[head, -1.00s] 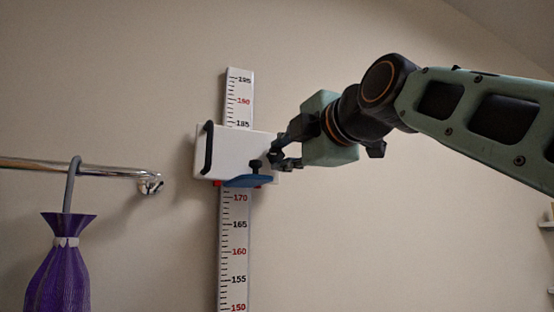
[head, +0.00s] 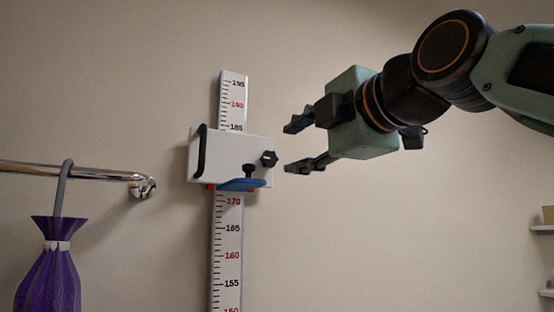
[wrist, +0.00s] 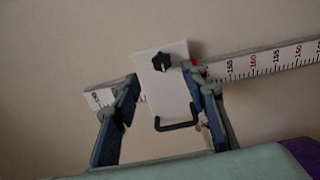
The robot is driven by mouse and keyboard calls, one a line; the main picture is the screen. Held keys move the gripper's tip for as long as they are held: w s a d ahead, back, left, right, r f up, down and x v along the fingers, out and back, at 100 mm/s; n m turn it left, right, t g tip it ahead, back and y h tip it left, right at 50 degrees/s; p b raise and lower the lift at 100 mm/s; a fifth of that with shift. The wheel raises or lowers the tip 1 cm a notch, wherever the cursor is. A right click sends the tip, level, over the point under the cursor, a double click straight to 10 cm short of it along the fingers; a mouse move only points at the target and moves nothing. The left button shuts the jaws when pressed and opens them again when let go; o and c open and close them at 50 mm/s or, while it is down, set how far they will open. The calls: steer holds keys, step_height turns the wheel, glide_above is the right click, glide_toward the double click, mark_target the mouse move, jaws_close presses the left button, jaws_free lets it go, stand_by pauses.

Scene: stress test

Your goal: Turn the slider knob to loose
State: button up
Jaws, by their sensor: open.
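The white slider (head: 225,157) sits on a vertical height scale (head: 227,250) on the wall, with a black handle on its left side. The black knob (head: 269,158) is at the slider's right end. It also shows in the wrist view (wrist: 161,62), on the slider's face between the fingers' lines. A blue piece (head: 241,184) with a small black knob sits at the slider's lower edge. My gripper (head: 290,147) is open and empty, to the right of the knob and apart from it. No marking for loose can be read.
A chrome rail (head: 80,172) runs along the left, with a closed purple umbrella (head: 58,265) hanging from it. Shelves (head: 543,228) show at the right edge. The wall right of the scale, below my arm, is clear.

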steer(key=v, duration=0.4)
steer(key=shift+s, duration=0.1)
stand_by(0.4)
step_height(320, 180, down, 27)
steer(key=w+m+g+h, duration=0.1)
steer(key=m+g+h, duration=0.35)
steer(key=m, duration=0.55)
steer(key=s+d+f+m+g, duration=0.1)
steer(key=s+f+m+g, duration=0.1)
steer(key=f, duration=0.7)
steer(key=s+d+f+m+g+h, duration=0.1)
steer(key=s+f+m, duration=0.4)
steer(key=f, duration=0.5)
steer(key=s+d+f+m+g+h, duration=0.1)
steer(key=s+d+f+m+g, duration=0.2)
steer(key=f, duration=0.7)
steer(key=s+m, duration=0.1)
steer(key=m, duration=0.1)
steer(key=shift+f+m, duration=0.25)
steer(key=shift+m, duration=0.15)
